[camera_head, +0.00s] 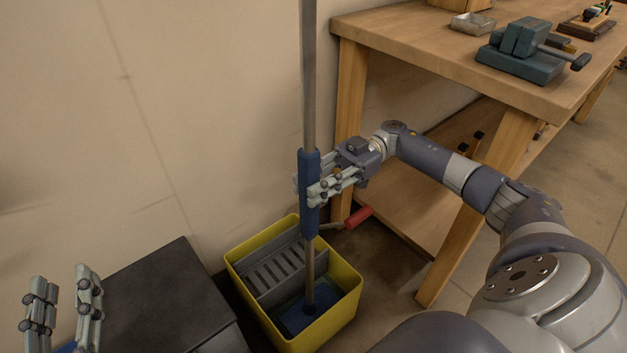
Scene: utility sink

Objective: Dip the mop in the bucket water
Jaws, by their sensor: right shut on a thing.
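The mop (309,100) stands upright, a long grey pole with a blue sleeve. My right gripper (312,188) is shut on the mop at the blue sleeve. The mop's lower end goes down into the yellow bucket (347,318), where a blue mop head (297,321) shows in the front compartment. Whether it touches the water or the bottom cannot be told. A grey slotted wringer (275,268) fills the back part of the bucket. My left gripper (62,312) is open and empty at the lower left, apart from the mop and bucket.
A wooden workbench (400,38) with a green vise (520,55) stands at the right; its front leg (478,200) is near my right arm. A red-handled lever (358,217) sticks out beside the bucket. A dark box (165,295) stands left of the bucket, and a wall is behind.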

